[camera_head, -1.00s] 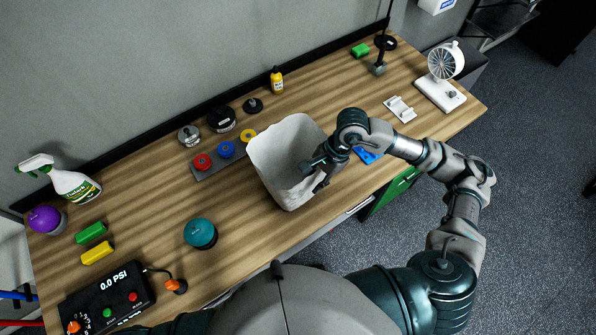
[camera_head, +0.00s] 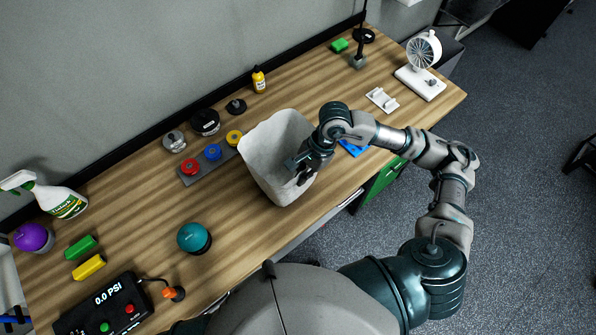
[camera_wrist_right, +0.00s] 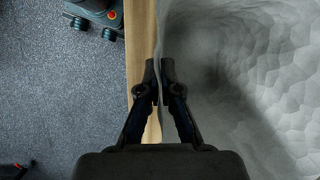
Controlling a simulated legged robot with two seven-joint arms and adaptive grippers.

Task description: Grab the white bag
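The white bag (camera_head: 268,160) stands upright and open-topped on the wooden desk, near its front edge. My right gripper (camera_head: 301,168) is at the bag's right rim in the head view. In the right wrist view the gripper (camera_wrist_right: 159,70) has one finger outside and one inside the bag (camera_wrist_right: 290,75), close together with the thin wall pinched between them. The bag's inside shows pale and faceted, and no contents are visible. My left gripper is out of view.
On the desk (camera_head: 140,225), a teal ball (camera_head: 194,237) stands left of the bag. A tray with red, blue and yellow pieces (camera_head: 213,153) is close behind it. A blue item (camera_head: 353,148) lies to its right, partly behind my arm. A white fan (camera_head: 424,50) stands far right.

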